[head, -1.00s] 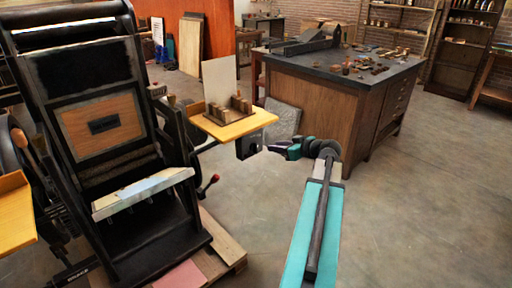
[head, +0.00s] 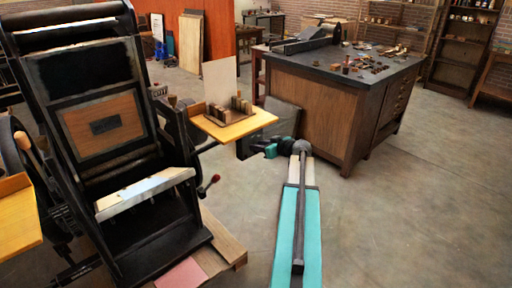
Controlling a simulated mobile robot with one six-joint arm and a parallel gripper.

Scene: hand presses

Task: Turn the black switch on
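A dark box (head: 243,147) sits under the right side of the press's yellow side shelf (head: 245,127). I cannot make out a separate black switch on it, nor its position; my wrist covers part of that area. My teal arm reaches up from the bottom of the head view and bends left at the wrist. My gripper (head: 260,149) is at the end, close to the box's right side. It is small and dark, so I cannot tell whether it touches the box or whether its fingers are open.
The large black hand press (head: 95,75) stands at left on a wooden pallet (head: 228,246). Its red-knobbed lever (head: 214,179) sticks out below the shelf. A dark slab (head: 284,117) leans near the wooden cabinet (head: 310,100). The floor at right is clear.

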